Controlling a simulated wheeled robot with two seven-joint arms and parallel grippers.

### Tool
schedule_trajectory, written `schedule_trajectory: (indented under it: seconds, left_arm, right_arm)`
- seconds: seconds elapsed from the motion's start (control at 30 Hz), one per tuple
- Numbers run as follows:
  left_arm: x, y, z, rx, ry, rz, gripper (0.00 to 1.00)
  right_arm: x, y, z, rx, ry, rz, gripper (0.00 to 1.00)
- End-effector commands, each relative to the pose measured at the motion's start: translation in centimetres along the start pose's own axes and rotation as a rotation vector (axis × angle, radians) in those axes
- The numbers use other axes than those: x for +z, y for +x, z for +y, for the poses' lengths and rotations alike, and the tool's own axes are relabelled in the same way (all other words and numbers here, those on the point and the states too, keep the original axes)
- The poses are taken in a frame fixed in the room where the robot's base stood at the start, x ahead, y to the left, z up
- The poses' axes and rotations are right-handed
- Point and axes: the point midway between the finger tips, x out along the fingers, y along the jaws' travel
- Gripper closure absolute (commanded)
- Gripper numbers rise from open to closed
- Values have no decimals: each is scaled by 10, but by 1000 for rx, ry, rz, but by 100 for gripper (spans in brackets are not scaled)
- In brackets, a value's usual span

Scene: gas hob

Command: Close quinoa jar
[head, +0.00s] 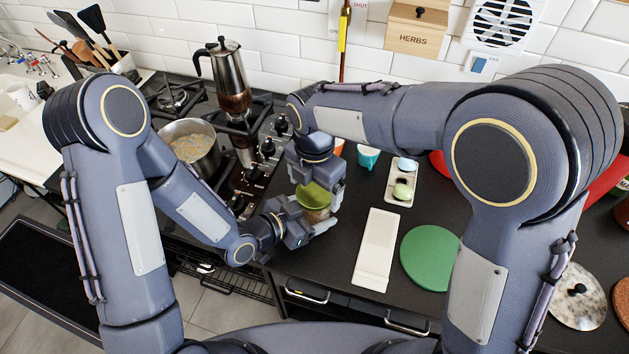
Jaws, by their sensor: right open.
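The quinoa jar (317,214) is a small glass jar with tan contents near the counter's front edge, beside the hob. A green lid (313,194) is at its top; I cannot tell whether it is seated. My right gripper (318,188) comes down from above, open, with its fingers around the lid area. My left gripper (313,228) reaches in low from the left, its fingers at the jar's lower body. The fingers hide much of the jar, and whether the left ones are shut on it is unclear.
A pot (190,147) and a moka pot (228,85) stand on the hob to the left. A white board (377,250) and a green round mat (430,257) lie right of the jar. Small cups (368,158) and an egg tray (403,183) are behind.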

Motion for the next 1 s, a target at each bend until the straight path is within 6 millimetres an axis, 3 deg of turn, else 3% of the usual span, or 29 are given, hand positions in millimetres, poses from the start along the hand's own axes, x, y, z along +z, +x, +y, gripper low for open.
schedule_trajectory:
  seconds: [0.1, 0.43, 0.57, 0.9, 1.0]
  left_arm:
    - [0, 0, 0, 1, 0, 0, 94]
    - [0, 0, 0, 1, 0, 0, 94]
    - [0, 0, 0, 1, 0, 0, 94]
    - [0, 0, 0, 1, 0, 0, 94]
    - [0, 0, 0, 1, 0, 0, 94]
  right_arm:
    - [0, 0, 0, 0, 0, 0, 14]
    - [0, 0, 0, 0, 0, 0, 57]
    - [0, 0, 0, 0, 46, 0, 57]
    - [0, 0, 0, 1, 686, -1, 57]
    - [0, 0, 0, 1, 803, -1, 57]
